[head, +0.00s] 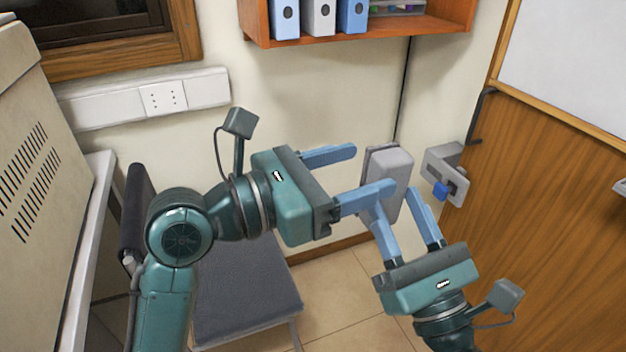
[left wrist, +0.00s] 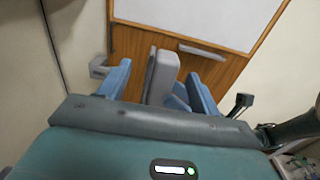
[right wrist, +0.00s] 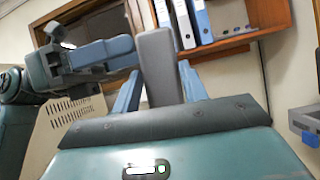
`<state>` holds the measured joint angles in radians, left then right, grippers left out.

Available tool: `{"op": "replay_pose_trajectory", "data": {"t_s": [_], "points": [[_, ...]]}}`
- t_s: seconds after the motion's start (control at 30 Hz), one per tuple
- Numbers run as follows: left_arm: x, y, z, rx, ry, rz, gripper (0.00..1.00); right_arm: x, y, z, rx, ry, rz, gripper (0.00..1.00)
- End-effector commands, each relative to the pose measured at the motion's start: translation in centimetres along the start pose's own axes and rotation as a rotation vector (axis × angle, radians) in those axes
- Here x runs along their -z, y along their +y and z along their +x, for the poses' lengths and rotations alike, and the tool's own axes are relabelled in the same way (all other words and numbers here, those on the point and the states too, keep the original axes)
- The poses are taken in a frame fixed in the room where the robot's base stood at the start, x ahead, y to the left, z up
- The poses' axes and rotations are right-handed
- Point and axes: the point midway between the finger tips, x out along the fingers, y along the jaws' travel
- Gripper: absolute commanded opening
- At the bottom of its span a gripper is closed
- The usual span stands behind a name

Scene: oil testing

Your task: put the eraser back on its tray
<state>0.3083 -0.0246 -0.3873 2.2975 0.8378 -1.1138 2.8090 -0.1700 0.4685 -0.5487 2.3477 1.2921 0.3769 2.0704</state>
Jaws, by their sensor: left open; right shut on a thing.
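The grey eraser (head: 395,167) is upright in the air in the middle of the head view, a lighter body with a darker layer. My right gripper (head: 391,200) is shut on its lower part from below. My left gripper (head: 370,170) is open, with its fingers to either side of the eraser; the left wrist view shows the eraser (left wrist: 163,72) between them with gaps. The right wrist view shows the eraser (right wrist: 160,65) standing up between the right fingers. The tray (left wrist: 202,51) is a grey ledge under the whiteboard; its end shows at the head view's right edge (head: 620,187).
The whiteboard (head: 570,65) hangs on a wooden panel (head: 545,150) at right. A grey wall bracket with a blue part (head: 441,190) is right of the eraser. A shelf with binders (head: 400,28) is above.

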Motion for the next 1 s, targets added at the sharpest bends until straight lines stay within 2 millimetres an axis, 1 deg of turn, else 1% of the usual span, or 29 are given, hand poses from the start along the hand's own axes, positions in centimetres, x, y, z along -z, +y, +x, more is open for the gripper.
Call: {"op": "replay_pose_trajectory", "data": {"t_s": [0.03, 0.1, 0.2, 0.3, 0.43, 0.67, 1.0], "points": [[-0.1, -0.1, 1.0, 0.003, 0.000, 0.001, 0.64, 0.0, 0.0, 0.0, 0.000, 0.000, 0.000, 0.25], [0.0, -0.1, 2.0, 0.003, 0.000, 0.001, 0.64, 0.0, 0.0, 0.0, 0.000, -0.001, 0.000, 0.25], [0.0, 0.0, 3.2, 0.001, 0.000, 0.001, 0.64, 0.0, 0.0, 0.0, 0.000, -0.001, 0.000, 0.25], [0.0, -0.1, 3.9, 0.001, 0.000, 0.002, 0.64, 0.0, 0.0, 0.0, 0.000, -0.001, 0.000, 0.25], [0.0, 0.0, 4.3, -0.001, 0.001, 0.002, 0.64, 0.0, 0.0, 0.0, 0.000, -0.001, 0.000, 0.25], [0.0, 0.0, 4.3, -0.001, 0.001, 0.002, 0.64, 0.0, 0.0, 0.0, 0.000, -0.001, 0.000, 0.25], [0.0, 0.0, 4.3, -0.001, 0.001, 0.002, 0.36, 0.0, 0.0, 0.0, 0.000, -0.001, 0.000, 0.25]]}}
